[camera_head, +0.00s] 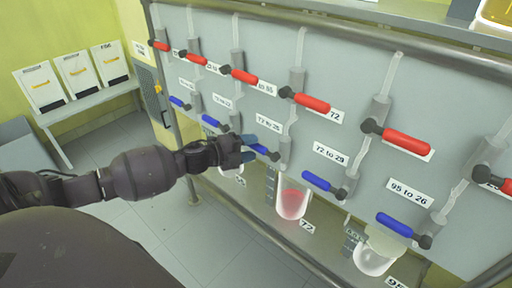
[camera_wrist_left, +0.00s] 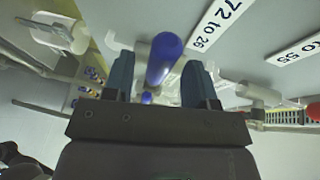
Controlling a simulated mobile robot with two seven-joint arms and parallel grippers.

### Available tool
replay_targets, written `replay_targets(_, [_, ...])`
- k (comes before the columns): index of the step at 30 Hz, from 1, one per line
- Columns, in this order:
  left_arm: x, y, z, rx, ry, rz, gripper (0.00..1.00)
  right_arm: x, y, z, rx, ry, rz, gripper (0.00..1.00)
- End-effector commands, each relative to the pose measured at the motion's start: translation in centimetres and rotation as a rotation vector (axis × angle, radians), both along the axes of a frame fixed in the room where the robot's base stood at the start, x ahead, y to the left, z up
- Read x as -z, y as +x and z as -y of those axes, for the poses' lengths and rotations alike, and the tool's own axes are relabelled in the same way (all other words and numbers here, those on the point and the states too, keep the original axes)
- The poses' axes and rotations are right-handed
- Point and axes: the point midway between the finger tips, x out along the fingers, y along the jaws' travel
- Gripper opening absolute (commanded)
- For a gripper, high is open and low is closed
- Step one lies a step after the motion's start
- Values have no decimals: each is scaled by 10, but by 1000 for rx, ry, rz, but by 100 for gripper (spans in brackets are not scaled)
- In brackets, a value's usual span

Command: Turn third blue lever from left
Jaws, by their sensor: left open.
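A row of blue levers runs along the lower part of the grey panel. The third blue lever from the left (camera_head: 263,150) sits below a "72 to 26" label. My left gripper (camera_head: 248,148) is at its left end, with fingers open. Contact with the fingers cannot be told. My right gripper is not in view.
The second blue lever (camera_head: 211,121) and fourth blue lever (camera_head: 316,181) flank it. Red levers (camera_head: 240,76) form a row above. A bench (camera_head: 88,102) with white boxes stands far left; the floor between is clear.

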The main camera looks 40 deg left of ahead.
Motion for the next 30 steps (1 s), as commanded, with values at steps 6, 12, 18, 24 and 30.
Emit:
replay_targets(6, [3, 15, 7, -1, 0, -1, 52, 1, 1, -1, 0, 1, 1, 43])
replay_targets(12, [3, 18, 9, -1, 0, 0, 52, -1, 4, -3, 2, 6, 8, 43])
replay_targets(18, [3, 18, 9, -1, 0, 0, 47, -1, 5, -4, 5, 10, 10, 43])
replay_targets(24, [3, 18, 9, -1, 0, 0, 16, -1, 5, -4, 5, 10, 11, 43])
replay_targets(30, [3, 18, 9, -1, 0, 0, 0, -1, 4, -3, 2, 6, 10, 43])
